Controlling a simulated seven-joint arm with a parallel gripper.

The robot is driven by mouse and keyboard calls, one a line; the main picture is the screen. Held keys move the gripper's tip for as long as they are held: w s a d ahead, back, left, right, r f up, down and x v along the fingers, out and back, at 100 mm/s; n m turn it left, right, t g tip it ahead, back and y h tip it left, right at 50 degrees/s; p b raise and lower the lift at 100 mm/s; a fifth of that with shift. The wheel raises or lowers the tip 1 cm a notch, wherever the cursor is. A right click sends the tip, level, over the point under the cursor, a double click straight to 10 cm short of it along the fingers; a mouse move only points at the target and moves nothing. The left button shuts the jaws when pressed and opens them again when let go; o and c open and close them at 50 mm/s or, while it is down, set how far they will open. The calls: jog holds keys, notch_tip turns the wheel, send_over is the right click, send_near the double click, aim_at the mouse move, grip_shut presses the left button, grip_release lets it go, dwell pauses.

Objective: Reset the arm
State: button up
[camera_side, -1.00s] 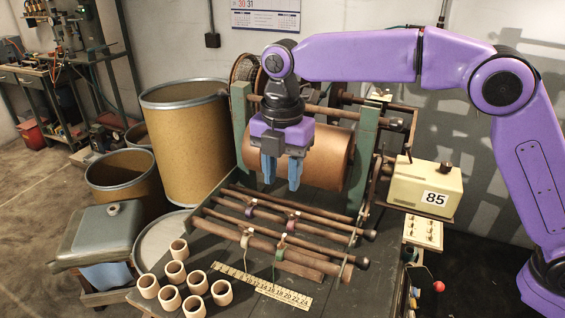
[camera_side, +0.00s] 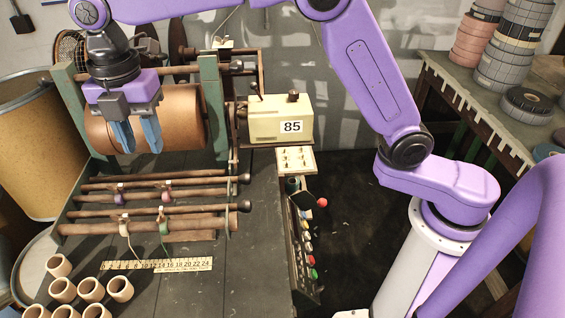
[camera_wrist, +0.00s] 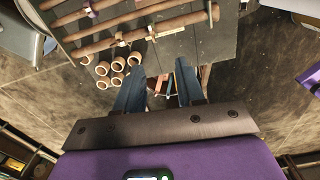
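My gripper (camera_side: 138,148) hangs with its two blue fingers pointing down, in front of the left half of the large brown roll (camera_side: 182,118) in the side view. The fingers are apart with nothing between them. In the wrist view, my gripper (camera_wrist: 158,72) also shows two separate dark blue fingers with an empty gap. The purple arm reaches over the machine from the right, its forearm cut off by the top edge of the side view.
Rods (camera_side: 165,178) with small clips lie below the roll. Several cardboard cores (camera_side: 91,290) and a yellow ruler (camera_side: 175,265) are on the dark bench. A cream box marked 85 (camera_side: 275,118) stands right of the roll. Tape stacks (camera_side: 510,50) sit on a table at right.

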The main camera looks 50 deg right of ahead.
jog(key=s+d+f+m, duration=0.4)
jog(key=s+d+m, duration=0.2)
jog(key=s+d, duration=0.8)
jog(key=s+d+f+m, duration=0.4)
jog(key=s+d+m, duration=0.3)
jog(key=s+d, duration=0.7)
jog(key=shift+d, duration=0.25)
